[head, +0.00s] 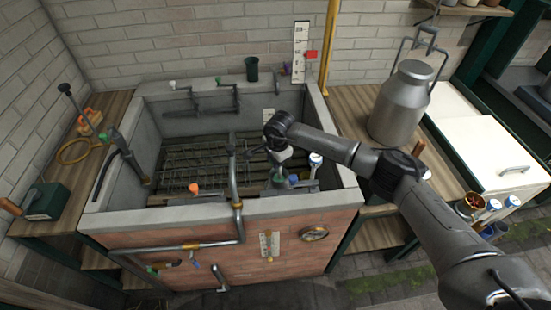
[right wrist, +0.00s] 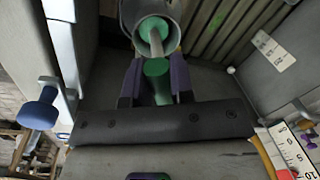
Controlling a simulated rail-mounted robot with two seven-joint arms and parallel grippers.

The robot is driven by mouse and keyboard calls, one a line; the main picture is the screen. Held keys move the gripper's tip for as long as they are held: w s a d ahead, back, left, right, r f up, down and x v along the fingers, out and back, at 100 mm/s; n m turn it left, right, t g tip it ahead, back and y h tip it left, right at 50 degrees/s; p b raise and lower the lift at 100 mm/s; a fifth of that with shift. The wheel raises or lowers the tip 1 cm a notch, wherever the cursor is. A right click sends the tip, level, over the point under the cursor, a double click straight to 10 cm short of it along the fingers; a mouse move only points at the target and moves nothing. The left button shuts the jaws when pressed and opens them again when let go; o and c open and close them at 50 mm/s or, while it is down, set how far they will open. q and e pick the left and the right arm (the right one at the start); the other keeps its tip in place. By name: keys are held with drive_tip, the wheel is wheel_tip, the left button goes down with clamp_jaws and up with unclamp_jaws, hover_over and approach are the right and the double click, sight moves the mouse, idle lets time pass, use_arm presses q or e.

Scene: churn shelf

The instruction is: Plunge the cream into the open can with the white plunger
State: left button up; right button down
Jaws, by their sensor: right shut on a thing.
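My right gripper (head: 281,170) reaches down into the stone trough in the head view. In the right wrist view its two purple fingers (right wrist: 156,80) are shut on the green handle of a plunger (right wrist: 156,70). A pale rod runs from the handle to a green disc at the mouth of a grey metal can (right wrist: 138,12). Only part of this can shows, and its inside is hidden; I cannot tell how deep the plunger sits. No cream is visible. My left gripper is not in view.
The stone trough (head: 210,214) has pipes and a metal rack inside. A large metal milk can (head: 402,105) stands on the wooden shelf at right. A white chest (head: 485,150) is beside it. A yellow pole (head: 330,40) rises at the trough's back right corner.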

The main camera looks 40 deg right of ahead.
idle(0.3)
drive_tip(key=shift+r, duration=0.1)
drive_tip(key=shift+r+p, duration=1.5)
drive_tip(key=shift+r, duration=0.6)
drive_tip(key=shift+r+p, duration=0.55)
drive_tip(key=shift+r, duration=0.4)
drive_tip(key=shift+f+b, duration=2.35)
drive_tip(key=shift+f, duration=0.9)
drive_tip(key=shift+r, duration=0.15)
